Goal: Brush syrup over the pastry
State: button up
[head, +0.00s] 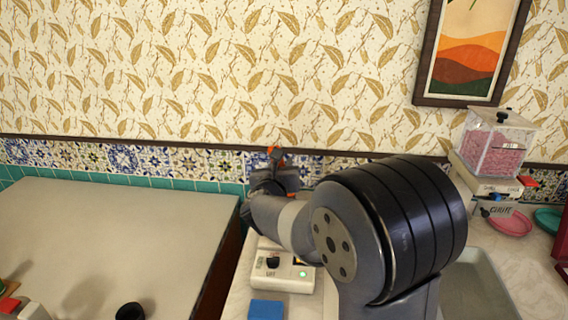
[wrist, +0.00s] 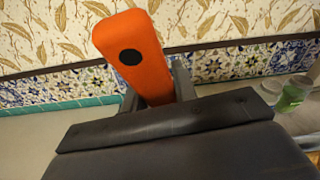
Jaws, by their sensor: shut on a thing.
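My gripper (head: 274,178) is raised in front of the tiled wall, above the white device. In the wrist view my gripper (wrist: 157,92) is shut on an orange handle (wrist: 132,55) with a black round spot near its end. The handle sticks up between the two grey fingers. A small orange bit of it shows in the head view (head: 273,150). The handle's lower end is hidden behind my gripper, so I cannot tell whether it carries bristles. I cannot make out pastry or syrup in either view.
A white device (head: 284,272) with a green light and a blue block (head: 266,309) are below my arm. A bare counter (head: 110,235) lies left, with a black round thing (head: 130,311). A pink-filled dispenser (head: 494,145) stands right. Glasses with green contents (wrist: 292,94) show right in the wrist view.

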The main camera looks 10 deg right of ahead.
jog(key=shift+w, duration=0.25)
jog(key=shift+s+f+b, duration=0.1)
jog(key=shift+f+b, duration=1.45)
jog(key=shift+f, duration=1.15)
jog(key=shift+f+b, duration=0.55)
jog(key=shift+b, duration=0.15)
jog(key=shift+r, duration=0.1)
jog(key=shift+r+p, duration=1.65)
jog(key=shift+r, duration=1.8)
jog(key=shift+s+f, duration=0.1)
